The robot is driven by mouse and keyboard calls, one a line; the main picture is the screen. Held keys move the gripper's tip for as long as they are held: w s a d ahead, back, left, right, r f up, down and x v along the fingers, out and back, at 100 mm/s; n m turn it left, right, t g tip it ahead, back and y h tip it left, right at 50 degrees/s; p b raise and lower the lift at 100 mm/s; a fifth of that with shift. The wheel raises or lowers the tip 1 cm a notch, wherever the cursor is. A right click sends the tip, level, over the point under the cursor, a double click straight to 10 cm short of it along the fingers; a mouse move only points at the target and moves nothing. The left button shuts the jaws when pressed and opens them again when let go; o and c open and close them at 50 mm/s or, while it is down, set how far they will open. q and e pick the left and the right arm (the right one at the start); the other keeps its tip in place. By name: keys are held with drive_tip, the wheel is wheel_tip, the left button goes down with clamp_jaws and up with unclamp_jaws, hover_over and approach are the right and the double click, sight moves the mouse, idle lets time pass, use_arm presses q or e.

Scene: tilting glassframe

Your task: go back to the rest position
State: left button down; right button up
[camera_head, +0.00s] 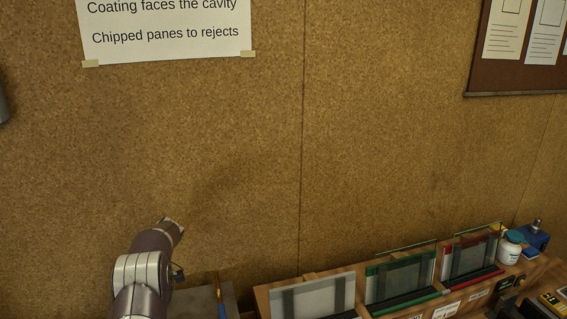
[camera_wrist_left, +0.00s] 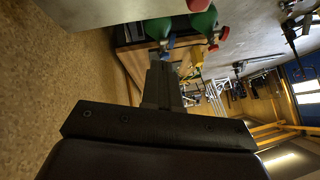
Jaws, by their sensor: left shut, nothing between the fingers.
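My left gripper (camera_wrist_left: 165,80) shows in the left wrist view as a black body with its dark fingers together, shut and empty. Beyond the fingertips are green cylinders (camera_wrist_left: 203,22) with red and blue fittings on a wooden surface. In the head view my left arm comes up at the lower left in front of the wall, its jaws not clearly visible there. My right gripper is in neither view.
A wooden rack (camera_head: 262,298) at the lower right holds a grey-framed pane (camera_head: 318,296), a green-framed pane (camera_head: 400,277) and a red-framed pane (camera_head: 470,257). A white bottle (camera_head: 509,250) stands beside it. The wall (camera_head: 240,160) above is clear, apart from posted sheets.

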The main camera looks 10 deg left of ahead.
use_arm(q)
drive_tip(key=w+r+m+t+y+b, duration=0.45)
drive_tip(key=w+t+y, duration=0.2)
drive_tip(key=w, duration=0.25)
drive_tip(key=w+d+m+t+h+b, duration=0.2)
drive_tip(key=w+d+m+t+b, duration=0.15)
drive_tip(key=d+t, duration=0.35)
drive_tip(key=s+d+f+m+t+h+b, duration=0.1)
drive_tip(key=d+f+m+h, duration=0.15)
drive_tip(key=d, duration=0.55)
drive_tip(key=d+f+m+t+h+b, duration=0.1)
drive_tip(key=d+f+m+h, duration=0.1)
drive_tip(key=d+m+h, duration=0.35)
drive_tip(key=s+d+f+m+g+h+b, duration=0.25)
drive_tip(key=s+d+f, duration=0.35)
drive_tip(key=s+d, duration=0.5)
drive_tip(key=s+d+f+m+g+b, duration=0.1)
drive_tip(key=s+f+g, duration=0.2)
drive_tip(key=s, duration=0.6)
drive_tip(key=s+d+f+m+g+b, duration=0.1)
drive_tip(key=s+f+g, duration=0.2)
drive_tip(key=s, duration=0.6)
drive_tip(key=shift+f+m, duration=0.15)
drive_tip(key=shift+m, duration=0.2)
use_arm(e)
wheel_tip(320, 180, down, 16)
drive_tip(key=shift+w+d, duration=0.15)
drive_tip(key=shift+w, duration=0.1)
